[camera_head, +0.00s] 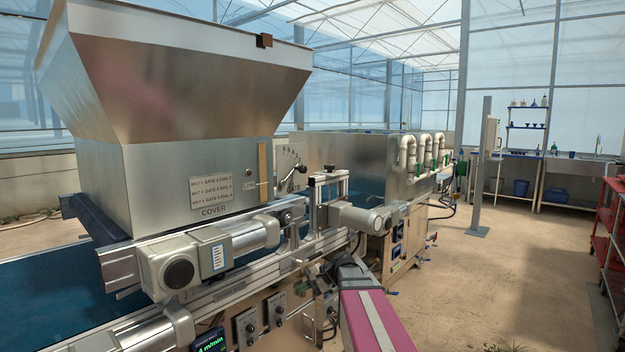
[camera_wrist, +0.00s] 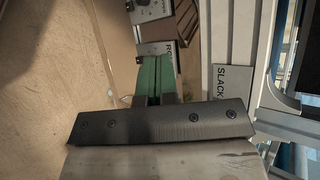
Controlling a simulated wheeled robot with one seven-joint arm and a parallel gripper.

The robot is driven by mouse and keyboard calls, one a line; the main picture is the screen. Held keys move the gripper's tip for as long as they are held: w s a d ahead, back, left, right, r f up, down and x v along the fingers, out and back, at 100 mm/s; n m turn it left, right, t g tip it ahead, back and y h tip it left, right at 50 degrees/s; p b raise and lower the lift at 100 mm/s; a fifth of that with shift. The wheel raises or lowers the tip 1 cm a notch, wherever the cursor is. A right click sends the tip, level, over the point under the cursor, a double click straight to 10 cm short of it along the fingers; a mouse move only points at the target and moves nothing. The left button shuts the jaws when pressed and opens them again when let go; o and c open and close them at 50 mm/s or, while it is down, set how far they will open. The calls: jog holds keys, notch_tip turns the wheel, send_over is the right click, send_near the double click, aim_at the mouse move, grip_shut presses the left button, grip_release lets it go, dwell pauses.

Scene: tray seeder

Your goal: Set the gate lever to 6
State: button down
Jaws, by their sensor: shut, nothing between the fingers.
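The gate dial (camera_head: 292,156) is a pale plate with a numbered arc on the machine's side, right of the hopper. A dark gate lever (camera_head: 288,179) appears in front of it, above the word GATE; the number it points to is too small to read. My gripper (camera_wrist: 157,65) shows in the wrist view as two green fingers, shut together and empty, with a control box marked RO beyond them. In the head view my pink arm reaches in from below, well below and right of the dial. My fingertips cannot be made out there.
A steel hopper (camera_head: 190,95) carries a sign (camera_head: 212,187) with gate and dial lines. Motors (camera_head: 225,245), rails and a bracket (camera_head: 328,190) stand near the dial. Knob boxes (camera_head: 247,326) sit below the rail. A SLACK plate (camera_wrist: 232,84) is right of my fingers. Open floor lies right.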

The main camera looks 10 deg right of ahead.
jog(key=w+d+r+m+t+y, duration=0.1)
jog(key=w+d+r+y, duration=0.2)
jog(key=r, duration=0.7)
jog(key=w+d+r+m+t+y, duration=0.1)
jog(key=d+r+y, duration=0.3)
jog(key=d+r, duration=0.4)
jog(key=w+d+r+m+t+y, duration=0.1)
jog(key=w+d+r+t+y, duration=0.2)
jog(key=r, duration=1)
jog(key=w+d, duration=0.1)
jog(key=d, duration=0.2)
jog(key=shift+w+y, duration=0.3)
jog(key=shift+y, duration=0.1)
jog(key=s+r+x, duration=0.1)
jog(key=s+x, duration=0.1)
jog(key=x, duration=1)
jog(key=shift+a+r, duration=0.3)
jog(key=shift+a, duration=0.2)
